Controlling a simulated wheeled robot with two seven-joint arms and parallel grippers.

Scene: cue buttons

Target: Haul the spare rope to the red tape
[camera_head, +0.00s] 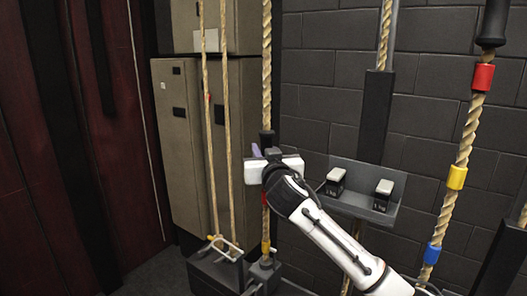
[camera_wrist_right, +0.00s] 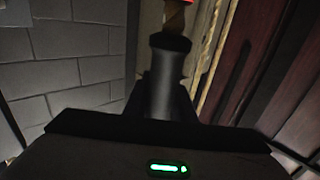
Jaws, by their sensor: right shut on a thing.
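A thick tan rope (camera_head: 267,70) hangs near the middle of the head view, with a dark sleeve (camera_head: 267,140) on it. My right gripper (camera_head: 272,166) is shut on this rope at the sleeve. The sleeve also shows between the jaws in the right wrist view (camera_wrist_right: 166,75). Red tape (camera_head: 265,198) is on the rope just below my gripper, and yellow tape (camera_head: 265,246) is lower down. Another thick rope (camera_head: 467,135) at the right bears red tape (camera_head: 483,77), yellow tape (camera_head: 457,177) and blue tape (camera_head: 432,253). I cannot tell which rope is called spare. My left gripper is out of view.
Two thin ropes (camera_head: 228,120) hang left of the held rope. A dark shelf (camera_head: 352,202) with two small blocks is right of my gripper. Beige cabinets (camera_head: 180,150) and a dark brick wall (camera_head: 430,60) stand behind. The floor at lower left is clear.

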